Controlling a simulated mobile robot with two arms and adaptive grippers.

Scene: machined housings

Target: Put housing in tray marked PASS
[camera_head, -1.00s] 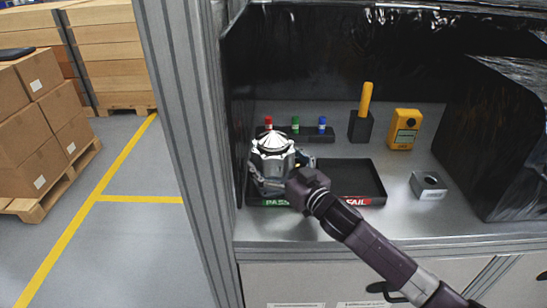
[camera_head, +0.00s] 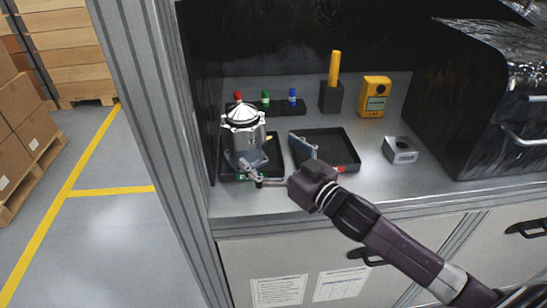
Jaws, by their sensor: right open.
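The housing (camera_head: 243,140), a silver machined body with a finned, cone-shaped top, stands upright in the left black tray (camera_head: 278,168). That tray's green label shows only its first letter, P; my gripper hides the rest. My right gripper (camera_head: 278,160) is open and empty. One finger is low in front of the housing's base; whether it touches cannot be told. The other finger is over the left side of the right black tray (camera_head: 343,139), whose red label is partly covered. My left gripper is not in view.
Red, green and blue markers stand in a black holder (camera_head: 270,107) behind the trays. A yellow-handled tool in a black block (camera_head: 331,98), a yellow meter (camera_head: 374,97) and a grey metal block (camera_head: 400,150) stand to the right. A dark wrapped box (camera_head: 440,110) bounds the right side.

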